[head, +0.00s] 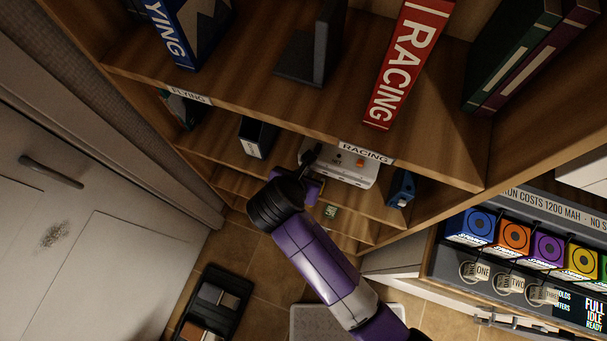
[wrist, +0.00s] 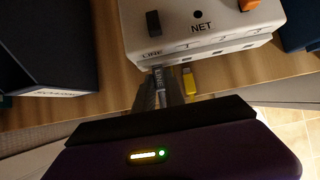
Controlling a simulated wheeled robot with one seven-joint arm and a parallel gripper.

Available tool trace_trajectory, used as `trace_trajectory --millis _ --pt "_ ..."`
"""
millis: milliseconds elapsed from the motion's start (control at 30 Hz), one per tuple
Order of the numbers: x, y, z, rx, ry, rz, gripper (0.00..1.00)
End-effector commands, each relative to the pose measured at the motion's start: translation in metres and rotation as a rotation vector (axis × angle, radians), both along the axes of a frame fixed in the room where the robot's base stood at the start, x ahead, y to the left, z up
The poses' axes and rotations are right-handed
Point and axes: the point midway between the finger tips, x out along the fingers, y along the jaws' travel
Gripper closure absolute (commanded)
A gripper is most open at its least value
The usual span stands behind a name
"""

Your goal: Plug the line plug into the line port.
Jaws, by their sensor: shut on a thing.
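A white box with a LINE and a NET label shows in the wrist view (wrist: 200,28) and on a lower shelf in the head view (head: 345,172). My gripper (wrist: 162,96) points at the box's front edge, under the LINE label. It is shut on the line plug (wrist: 158,80), a small grey piece with a pale label between the dark fingers. The plug's tip is close to the box's lower front face. The line port is hidden, and I cannot tell whether the plug is in it. In the head view my gripper (head: 313,170) reaches into the shelf and partly covers the box.
A yellow plug (wrist: 188,82) is just right of my fingers. A dark binder (wrist: 45,45) stands left of the box, and a blue object (head: 402,187) is to its right. The shelf board labelled RACING (head: 365,153) is above my gripper.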

Motion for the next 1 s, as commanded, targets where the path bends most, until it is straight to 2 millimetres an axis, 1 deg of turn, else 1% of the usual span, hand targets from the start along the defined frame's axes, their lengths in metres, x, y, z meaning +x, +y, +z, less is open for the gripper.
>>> trace_trajectory --millis 467,1000 --pt "0.000 0.000 0.000 0.000 0.000 0.001 1.00" --pt "-0.018 0.007 0.000 0.000 0.000 0.001 1.00"
